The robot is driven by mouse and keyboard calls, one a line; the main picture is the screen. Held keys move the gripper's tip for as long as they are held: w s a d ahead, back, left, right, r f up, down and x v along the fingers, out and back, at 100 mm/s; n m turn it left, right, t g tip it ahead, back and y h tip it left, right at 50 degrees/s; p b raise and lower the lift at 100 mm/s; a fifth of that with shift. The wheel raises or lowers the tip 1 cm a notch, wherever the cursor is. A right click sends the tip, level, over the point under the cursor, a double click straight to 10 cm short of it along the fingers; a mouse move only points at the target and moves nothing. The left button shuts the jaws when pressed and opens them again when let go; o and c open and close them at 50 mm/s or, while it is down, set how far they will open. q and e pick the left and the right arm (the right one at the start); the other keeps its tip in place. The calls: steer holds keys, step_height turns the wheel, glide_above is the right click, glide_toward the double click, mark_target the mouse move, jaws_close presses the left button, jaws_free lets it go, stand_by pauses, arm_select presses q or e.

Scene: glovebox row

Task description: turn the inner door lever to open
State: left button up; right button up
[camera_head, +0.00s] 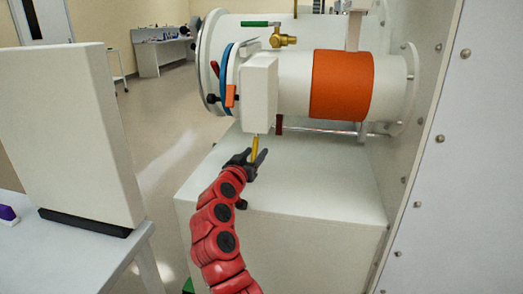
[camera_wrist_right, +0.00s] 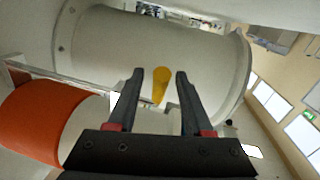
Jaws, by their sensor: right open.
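A short yellow lever (camera_head: 254,146) hangs below the white box (camera_head: 260,90) on the front of the horizontal white cylinder (camera_head: 285,75). I take it for the inner door lever. In the right wrist view the yellow lever (camera_wrist_right: 161,84) shows between the two dark fingers, with a gap on both sides. My right gripper (camera_head: 252,161) is open, its fingers pointing up at the lever from below. It also shows in the right wrist view (camera_wrist_right: 160,75). My left gripper is out of view.
An orange band (camera_head: 342,86) wraps the cylinder. A brass valve with a green handle (camera_head: 262,24) sits on top. A white cabinet (camera_head: 300,180) stands below, and a riveted panel (camera_head: 455,150) closes off the right. A white upright panel (camera_head: 75,130) stands on the left table.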

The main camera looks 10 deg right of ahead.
steer(key=shift+r, duration=0.1)
jaws_close()
stand_by(1.4)
